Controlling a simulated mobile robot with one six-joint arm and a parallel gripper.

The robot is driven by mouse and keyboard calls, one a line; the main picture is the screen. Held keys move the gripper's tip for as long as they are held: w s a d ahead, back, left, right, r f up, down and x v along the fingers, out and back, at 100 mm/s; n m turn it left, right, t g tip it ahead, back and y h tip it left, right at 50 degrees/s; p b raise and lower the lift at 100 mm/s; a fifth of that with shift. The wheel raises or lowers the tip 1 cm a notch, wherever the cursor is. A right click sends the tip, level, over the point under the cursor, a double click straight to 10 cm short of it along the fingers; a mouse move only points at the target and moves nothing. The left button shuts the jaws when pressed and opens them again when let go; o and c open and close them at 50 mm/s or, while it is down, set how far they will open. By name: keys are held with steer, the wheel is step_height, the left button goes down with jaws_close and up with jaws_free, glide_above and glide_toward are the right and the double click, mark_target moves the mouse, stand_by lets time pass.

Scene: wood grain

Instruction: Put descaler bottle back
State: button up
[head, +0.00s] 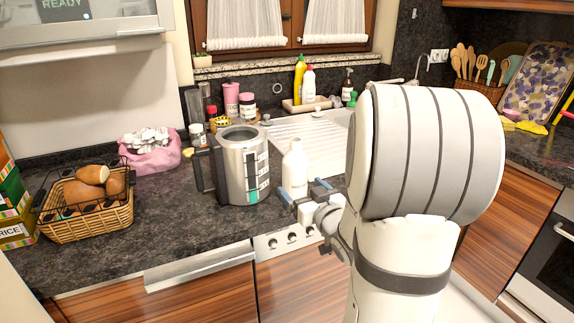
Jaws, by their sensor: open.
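A plain white bottle (295,168) stands upright on the dark counter, just right of a large metal jug. No label can be read on it, so I cannot confirm that it is the descaler. My gripper (303,192) is open, its two blue-tipped fingers pointing at the lower part of this bottle, one toward each side. I cannot tell whether the fingers touch it. My arm hides part of the counter to the right.
The metal jug (243,165) with a dark handle stands close left of the bottle. A sink drainboard (310,140) lies behind, with a yellow bottle (299,80) and other bottles at the back. A bread basket (90,222) is at left; bare counter lies between.

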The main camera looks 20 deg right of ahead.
mark_target(292, 172)
steer(key=shift+w+d+r, duration=0.2)
steer(key=shift+w+r, duration=0.15)
steer(key=shift+w, duration=0.1)
steer(key=w, duration=0.7)
steer(key=shift+d+f+p, duration=0.1)
steer(key=shift+p, duration=0.25)
steer(key=shift+s, duration=0.1)
steer(key=shift+c, duration=0.5)
steer(key=c, duration=1.1)
steer(key=shift+c, duration=0.5)
steer(key=shift+r, duration=0.2)
